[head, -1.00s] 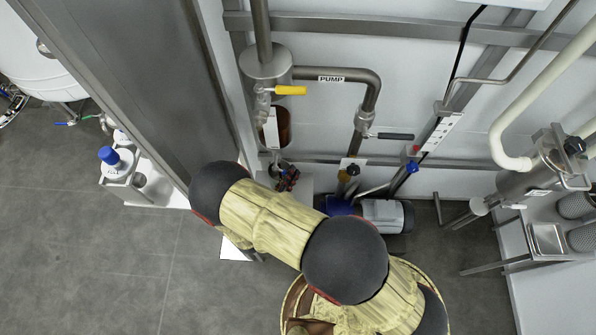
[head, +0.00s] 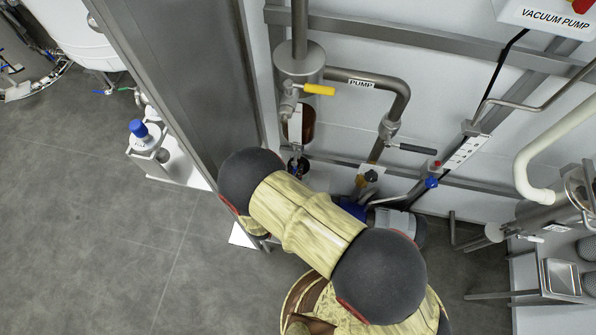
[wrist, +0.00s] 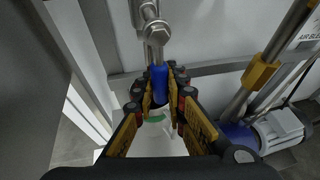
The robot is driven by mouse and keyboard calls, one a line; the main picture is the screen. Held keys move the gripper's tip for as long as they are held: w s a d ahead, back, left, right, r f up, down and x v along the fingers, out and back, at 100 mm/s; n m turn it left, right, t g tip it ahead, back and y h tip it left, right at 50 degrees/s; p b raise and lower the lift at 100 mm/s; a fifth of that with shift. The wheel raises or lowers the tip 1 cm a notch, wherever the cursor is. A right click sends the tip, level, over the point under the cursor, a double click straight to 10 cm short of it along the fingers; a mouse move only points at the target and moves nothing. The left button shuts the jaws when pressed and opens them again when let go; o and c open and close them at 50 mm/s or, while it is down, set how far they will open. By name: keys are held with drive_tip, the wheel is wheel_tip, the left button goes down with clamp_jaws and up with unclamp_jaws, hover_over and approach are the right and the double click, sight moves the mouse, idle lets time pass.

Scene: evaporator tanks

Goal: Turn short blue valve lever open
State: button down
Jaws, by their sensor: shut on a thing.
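The short blue valve lever (wrist: 159,84) hangs downward below a steel valve fitting (wrist: 155,30) in the wrist view. My gripper (wrist: 161,90) is around the lever, with one finger on each side, and is shut on it. In the head view my gripper (head: 298,166) is small and partly hidden by my arm, below the pipe with the yellow lever. The lever cannot be made out clearly there.
A yellow lever (head: 319,90) sits on the pipe above, beside the PUMP label (head: 361,84). A grey column (head: 185,80) stands close on the left. A blue and grey pump (head: 395,222) is at lower right. Open floor (head: 90,230) lies to the left.

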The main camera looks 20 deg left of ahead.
drive_tip(key=shift+a, duration=0.15)
idle(0.4)
drive_tip(key=c, duration=1.9)
unclamp_jaws()
drive_tip(key=shift+o, duration=0.5)
drive_tip(key=v, duration=1.2)
